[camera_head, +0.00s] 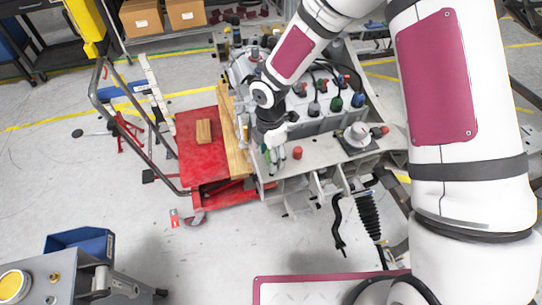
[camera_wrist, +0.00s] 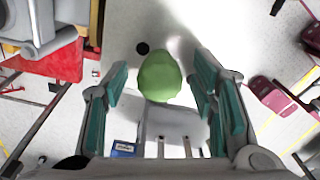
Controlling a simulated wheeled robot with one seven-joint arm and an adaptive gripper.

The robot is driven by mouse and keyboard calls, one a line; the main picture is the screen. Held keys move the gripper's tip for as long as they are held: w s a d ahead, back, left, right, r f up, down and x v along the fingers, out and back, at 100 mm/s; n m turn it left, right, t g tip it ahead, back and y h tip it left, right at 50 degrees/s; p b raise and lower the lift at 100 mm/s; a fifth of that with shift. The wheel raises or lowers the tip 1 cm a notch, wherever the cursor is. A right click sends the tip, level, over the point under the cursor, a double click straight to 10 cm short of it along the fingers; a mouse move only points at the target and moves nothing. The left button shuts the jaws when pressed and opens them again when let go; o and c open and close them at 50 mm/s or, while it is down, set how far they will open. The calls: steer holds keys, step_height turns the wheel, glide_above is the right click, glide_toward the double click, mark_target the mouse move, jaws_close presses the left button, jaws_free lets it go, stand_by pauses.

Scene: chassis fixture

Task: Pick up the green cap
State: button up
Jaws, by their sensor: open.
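A rounded green cap (camera_wrist: 159,76) shows in the wrist view between the two teal-padded fingers of my gripper (camera_wrist: 162,82). The fingers are apart, one on each side, with visible gaps between them and the cap. In the head view my gripper (camera_head: 275,155) points down over the near left part of the grey chassis fixture (camera_head: 315,151). The cap between the fingers is not clear there. A dark green cap (camera_head: 336,104) stands on the fixture to the right of my gripper; I cannot tell whether it is the same one.
Other caps stand on the fixture, including a blue one (camera_head: 357,100) and a red one (camera_head: 297,153). A red cart (camera_head: 202,160) with a wooden block (camera_head: 204,131) is to the left. A blue bin (camera_head: 80,243) is at lower left. Open floor lies in front.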

steer(key=c, duration=0.9)
steer(key=shift+r, duration=0.1)
steer(key=shift+w+r, duration=0.1)
steer(key=shift+r, duration=0.4)
steer(key=shift+r+b, duration=0.45)
steer(key=shift+r, duration=0.5)
steer(key=shift+s+d+r, duration=0.25)
steer(key=shift+s+d, duration=0.1)
steer(key=shift+s, duration=0.35)
steer(key=s+d, duration=0.2)
steer(key=s, duration=0.2)
steer(key=s+d+r, duration=0.1)
steer(key=s+d, duration=0.1)
steer(key=s, duration=0.3)
steer(key=s+d, duration=0.1)
steer(key=s, duration=0.3)
steer(key=shift+s+d+r+b, duration=0.15)
steer(key=shift+s+d+b, duration=0.1)
steer(key=shift+d+b, duration=0.15)
